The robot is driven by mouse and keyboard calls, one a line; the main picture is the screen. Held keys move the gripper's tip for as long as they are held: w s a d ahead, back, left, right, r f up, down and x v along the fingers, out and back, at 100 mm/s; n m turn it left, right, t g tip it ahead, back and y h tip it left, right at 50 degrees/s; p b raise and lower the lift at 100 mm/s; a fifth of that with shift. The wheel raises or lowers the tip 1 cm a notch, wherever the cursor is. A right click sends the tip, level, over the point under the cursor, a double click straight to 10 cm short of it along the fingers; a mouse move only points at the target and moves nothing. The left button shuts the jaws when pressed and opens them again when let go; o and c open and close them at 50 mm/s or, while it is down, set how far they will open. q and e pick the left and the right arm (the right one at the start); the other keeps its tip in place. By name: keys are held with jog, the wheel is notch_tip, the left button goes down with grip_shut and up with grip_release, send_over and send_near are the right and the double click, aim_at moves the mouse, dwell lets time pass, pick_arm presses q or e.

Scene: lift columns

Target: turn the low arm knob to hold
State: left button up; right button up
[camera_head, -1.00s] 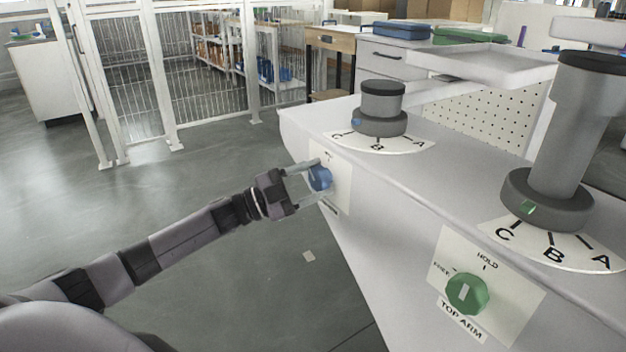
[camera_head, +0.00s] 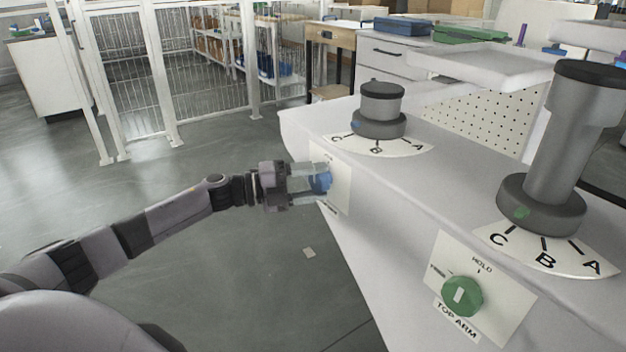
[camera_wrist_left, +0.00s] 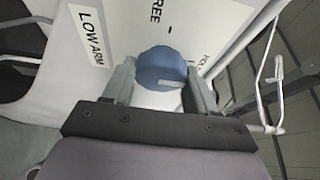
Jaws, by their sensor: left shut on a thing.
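The blue low arm knob (camera_head: 321,181) sits on a white plate on the near side of the grey bench. My left gripper (camera_head: 318,182) is shut on it, with one finger on each side. In the left wrist view the blue knob (camera_wrist_left: 162,68) shows between the fingers (camera_wrist_left: 160,88). Its pale pointer bar lies level and points right, toward the side of the partly hidden HOLD label (camera_wrist_left: 207,58). The FREE label (camera_wrist_left: 156,12) is at the top, and the LOW ARM label (camera_wrist_left: 92,38) at the left. My right gripper is out of view.
A green knob (camera_head: 462,296) on the TOP ARM plate is nearer on the same side. Two grey columns, a short one (camera_head: 380,108) and a tall one (camera_head: 556,145), stand on the bench over dials marked A, B, C. Open floor lies left.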

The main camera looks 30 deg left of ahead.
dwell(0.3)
pick_arm(q)
jog(key=o, duration=1)
jog(key=shift+s+a, duration=0.1)
jog(key=shift+v, duration=3.45)
